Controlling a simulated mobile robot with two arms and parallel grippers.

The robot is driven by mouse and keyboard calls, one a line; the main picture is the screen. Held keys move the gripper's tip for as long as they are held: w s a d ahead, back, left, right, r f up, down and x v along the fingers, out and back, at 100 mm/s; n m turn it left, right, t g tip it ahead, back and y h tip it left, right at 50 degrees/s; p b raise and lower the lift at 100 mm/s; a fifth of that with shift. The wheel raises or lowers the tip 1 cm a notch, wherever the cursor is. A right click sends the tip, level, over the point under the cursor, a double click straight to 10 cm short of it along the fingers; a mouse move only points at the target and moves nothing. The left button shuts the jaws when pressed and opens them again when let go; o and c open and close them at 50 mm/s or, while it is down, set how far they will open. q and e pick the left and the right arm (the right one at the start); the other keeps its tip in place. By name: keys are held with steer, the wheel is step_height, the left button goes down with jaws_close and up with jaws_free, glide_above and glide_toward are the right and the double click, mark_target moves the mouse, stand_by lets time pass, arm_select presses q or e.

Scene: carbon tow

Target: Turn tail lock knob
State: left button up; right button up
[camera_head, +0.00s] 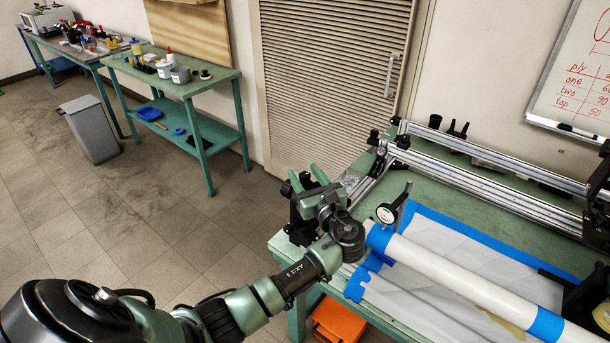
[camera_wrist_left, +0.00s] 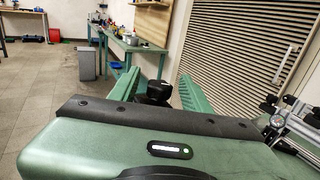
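The black knob (camera_wrist_left: 158,92) stands between the two green fingers of my left gripper (camera_wrist_left: 158,90) in the left wrist view. The gripper is open, with a gap showing on each side of the knob, wider on the right. In the head view my left gripper (camera_head: 308,178) is at the near left corner of the green bench. Black parts of the tail fixture (camera_head: 303,211) show beside and below it, and the gripper partly hides them. My right gripper is not in view.
A white tube (camera_head: 450,270) with blue tape lies over the green bench (camera_head: 275,243), beside a round dial (camera_head: 386,213). Metal rails (camera_head: 480,183) run along the back. An orange bin (camera_head: 338,320) is below. A side table (camera_head: 185,85) and grey bin (camera_head: 90,130) stand farther left.

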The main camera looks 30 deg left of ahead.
arm_select(q)
steer(key=b+v, duration=0.1)
steer(key=v, duration=0.6)
steer(key=shift+s+d+b, duration=0.2)
steer(key=shift+d+b, duration=0.1)
steer(key=shift+d, duration=0.05)
